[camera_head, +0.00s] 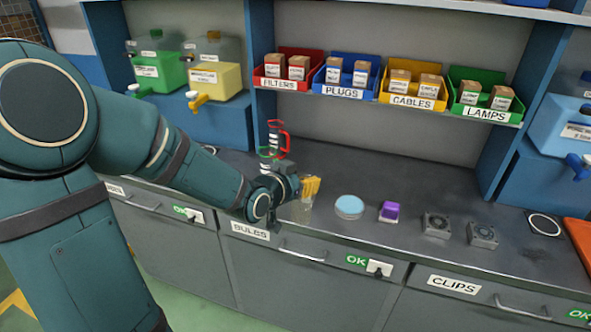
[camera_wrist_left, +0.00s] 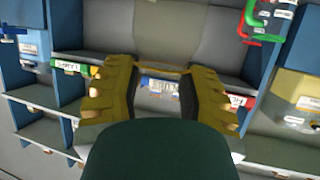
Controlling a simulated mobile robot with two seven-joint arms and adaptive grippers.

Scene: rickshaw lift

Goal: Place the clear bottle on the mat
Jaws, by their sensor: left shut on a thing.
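My left gripper (camera_head: 311,188) is low over the grey counter, its yellow fingers shut on the clear bottle (camera_head: 301,211). The bottle is see-through and faint, partly hidden by the gripper; I cannot tell whether its base touches the counter. In the left wrist view, the yellow fingers (camera_wrist_left: 160,92) stand on both sides of the bottle, whose clear outline is hard to make out. At the counter's right end lies a dark round mat with a white ring (camera_head: 545,226), empty. My right gripper is not in view.
A light-blue round tub (camera_head: 349,207), a purple block (camera_head: 390,211) and two grey fan-like boxes (camera_head: 437,225) stand between bottle and mat. Red and green handled items (camera_head: 275,140) stand behind my wrist. An orange flat thing (camera_head: 580,241) lies at the right edge. Labelled bins (camera_head: 343,90) line the shelf.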

